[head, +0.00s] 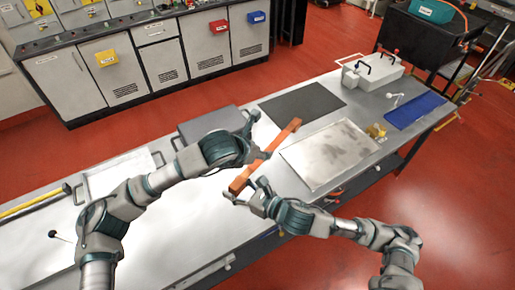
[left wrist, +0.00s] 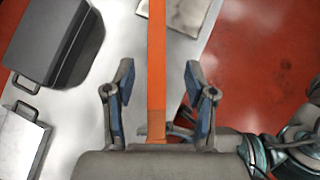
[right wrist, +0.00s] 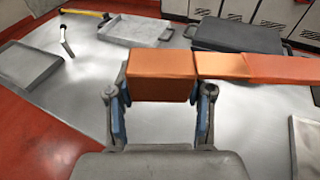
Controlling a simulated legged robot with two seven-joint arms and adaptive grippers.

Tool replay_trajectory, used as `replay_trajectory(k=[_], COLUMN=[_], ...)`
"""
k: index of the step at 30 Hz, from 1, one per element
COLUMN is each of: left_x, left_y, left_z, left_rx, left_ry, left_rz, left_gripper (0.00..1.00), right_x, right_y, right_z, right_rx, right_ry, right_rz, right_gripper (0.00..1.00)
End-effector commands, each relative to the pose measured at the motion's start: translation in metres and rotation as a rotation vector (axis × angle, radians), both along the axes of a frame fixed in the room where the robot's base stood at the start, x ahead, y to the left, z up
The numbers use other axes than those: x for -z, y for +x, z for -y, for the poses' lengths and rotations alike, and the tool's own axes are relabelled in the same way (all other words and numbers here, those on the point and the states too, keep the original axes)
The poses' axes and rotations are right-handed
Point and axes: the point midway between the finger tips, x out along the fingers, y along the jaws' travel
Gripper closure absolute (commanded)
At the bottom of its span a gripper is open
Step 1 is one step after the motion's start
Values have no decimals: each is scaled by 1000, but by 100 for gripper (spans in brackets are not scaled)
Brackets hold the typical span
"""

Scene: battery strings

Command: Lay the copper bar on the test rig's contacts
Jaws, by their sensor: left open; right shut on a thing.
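The copper bar (head: 268,153) is long and orange, held above the table and slanting from near left to far right in the head view. My right gripper (head: 245,190) is shut on its near end; the right wrist view shows the bar's end block (right wrist: 160,84) between the fingers. My left gripper (head: 258,138) is open near the bar's middle. In the left wrist view the bar (left wrist: 157,60) runs between its spread fingers, with gaps on both sides. A pale block with dark-handled clamps (head: 371,73), perhaps the test rig, stands at the table's far right; its contacts are too small to make out.
A dark mat (head: 303,102) and a grey metal plate (head: 330,155) lie beyond the bar. A dark lidded case (head: 212,122) and a shallow tray (head: 108,178) are at left. A blue mat (head: 415,110) and small brass parts (head: 376,131) lie at right.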

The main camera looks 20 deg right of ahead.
Motion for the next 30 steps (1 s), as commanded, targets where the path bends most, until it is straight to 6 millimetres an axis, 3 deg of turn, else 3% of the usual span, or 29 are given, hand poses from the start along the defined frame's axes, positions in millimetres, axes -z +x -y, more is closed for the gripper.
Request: replay_trajectory(k=[15, 29, 30], left_x=[66, 75, 75], left_y=[41, 47, 47], left_z=[54, 57, 57], left_rx=[3, 4, 4], left_ry=[2, -2, -2], left_rz=[-1, 1, 1], left_gripper=[45, 45, 55], right_x=[-2, -3, -3], right_y=[0, 0, 0], right_z=[3, 0, 0], right_rx=[-1, 0, 0], right_ry=[2, -2, -2], right_rz=[9, 9, 9], right_gripper=[100, 100, 100])
